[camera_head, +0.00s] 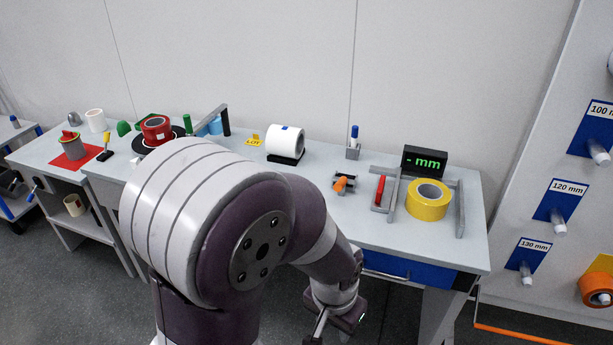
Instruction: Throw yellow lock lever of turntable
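The turntable is a black disc (140,149) on the left part of the bench, partly hidden behind my arm. A red roll (156,128) stands on it. The yellow lock lever (107,138) stands roughly upright on a small black base, left of the disc. My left arm fills the middle foreground. Its gripper (330,332) hangs low at the bottom, in front of the bench and far to the right of the lever. Its fingertips are cut off by the frame edge, so I cannot tell its opening. My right gripper is out of view.
A white roll (286,140) lies on a black cradle behind my arm. A yellow tape roll (428,199) sits by a black "- mm" display (424,161) on the right.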

